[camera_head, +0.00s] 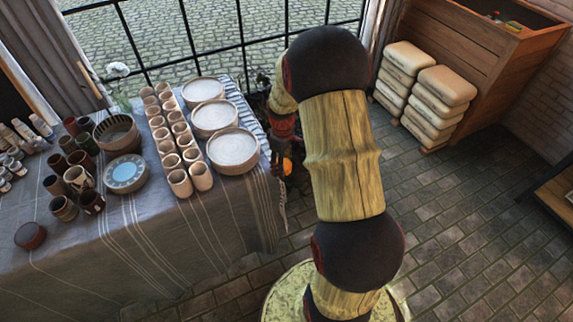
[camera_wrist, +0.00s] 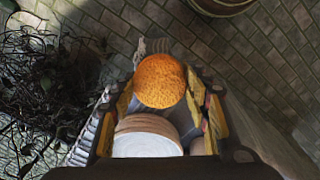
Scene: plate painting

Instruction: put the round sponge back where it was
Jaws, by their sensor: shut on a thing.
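The round orange sponge (camera_wrist: 160,80) sits between the fingers of my gripper (camera_wrist: 162,92) in the wrist view. My gripper is shut on it. In the head view the sponge (camera_head: 287,167) shows as a small orange spot below my gripper (camera_head: 283,152), just off the right edge of the table. My arm partly hides that area. The cloth-covered table (camera_head: 200,237) is to the left of the gripper. In the wrist view a pale round plate (camera_wrist: 147,138) lies below and behind the sponge.
Three pale plates (camera_head: 232,151) stand along the table's right side, beside rows of clay cups (camera_head: 179,183). A blue-patterned plate (camera_head: 126,174) and painted cups are farther left. Stacked sacks (camera_head: 445,90) and a wooden crate (camera_head: 470,40) stand back right. Dark tangled twigs (camera_wrist: 42,85) show left in the wrist view.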

